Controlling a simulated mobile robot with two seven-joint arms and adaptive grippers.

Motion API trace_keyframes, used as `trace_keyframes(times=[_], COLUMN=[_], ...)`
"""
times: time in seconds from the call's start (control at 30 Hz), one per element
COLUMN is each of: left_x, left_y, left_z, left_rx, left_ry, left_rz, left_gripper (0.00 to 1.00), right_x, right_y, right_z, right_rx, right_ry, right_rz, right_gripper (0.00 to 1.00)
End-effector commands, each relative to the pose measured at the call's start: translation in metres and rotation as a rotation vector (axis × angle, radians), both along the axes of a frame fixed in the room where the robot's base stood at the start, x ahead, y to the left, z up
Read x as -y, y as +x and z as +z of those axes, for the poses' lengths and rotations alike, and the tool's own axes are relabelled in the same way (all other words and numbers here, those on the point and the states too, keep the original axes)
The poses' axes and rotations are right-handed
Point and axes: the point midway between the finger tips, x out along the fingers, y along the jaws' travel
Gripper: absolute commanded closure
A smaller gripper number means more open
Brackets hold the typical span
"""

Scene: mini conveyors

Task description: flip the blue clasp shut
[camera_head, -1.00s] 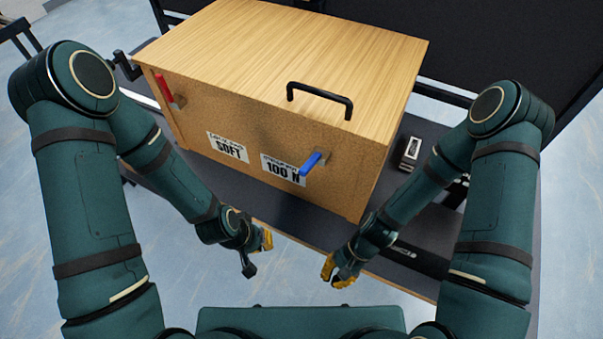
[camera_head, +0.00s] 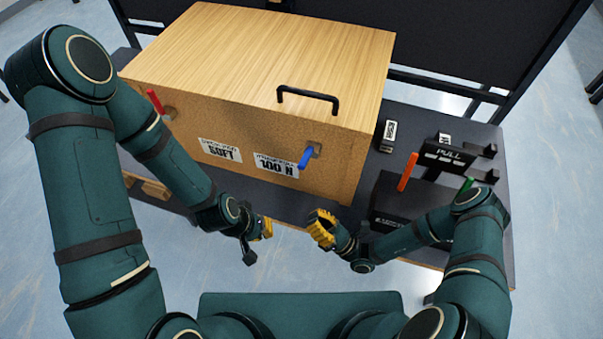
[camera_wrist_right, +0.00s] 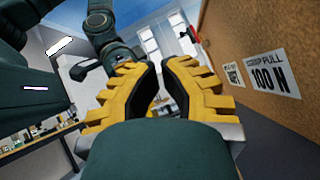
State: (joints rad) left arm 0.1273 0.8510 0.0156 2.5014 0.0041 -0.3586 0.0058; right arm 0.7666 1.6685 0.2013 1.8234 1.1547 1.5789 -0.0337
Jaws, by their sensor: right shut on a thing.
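The blue clasp (camera_head: 306,157) is a short lever on a metal mount at the right of the wooden box's front face, sticking out and slanting down-left. The box (camera_head: 270,160) has its lid down. My right gripper (camera_head: 321,228) is below and in front of the clasp, apart from it. In the right wrist view its yellow fingers (camera_wrist_right: 159,85) are drawn close together, with no object visible between them. The clasp is not seen in that view. My left gripper (camera_head: 258,242) hangs low in front of the box, away from the clasp; its opening is unclear.
A red lever (camera_head: 156,102) is at the box's left front, and a black handle (camera_head: 307,95) is on the lid. Right of the box are a black block with an orange lever (camera_head: 407,172) and a panel marked PULL (camera_head: 450,153). Labels reading SOFT and 100 N are beside the clasp.

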Motion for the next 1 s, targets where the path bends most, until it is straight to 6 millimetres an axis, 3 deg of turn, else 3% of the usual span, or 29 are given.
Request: trace_keyframes(times=[0.2, 0.57, 0.77, 1.0], left_x=[0.0, 0.0, 0.0, 0.0], left_y=[0.0, 0.0, 0.0, 0.002], left_z=[0.005, 0.005, 0.007, 0.012], left_rx=[-0.001, -0.001, 0.001, 0.005], left_ry=[0.0, 0.0, 0.0, 0.001], left_rz=[0.001, 0.001, 0.001, 0.004], left_gripper=[1.0, 1.0, 1.0, 1.0], right_x=[0.018, 0.019, 0.01, -0.017], right_y=[0.013, 0.014, 0.021, 0.04], right_z=[0.002, 0.002, 0.013, 0.044], right_rx=[-0.03, -0.031, -0.03, -0.028], right_ry=[0.1, 0.106, 0.106, 0.106], right_rz=[-0.12, -0.125, -0.123, -0.12], right_gripper=[1.0, 1.0, 1.0, 1.0])
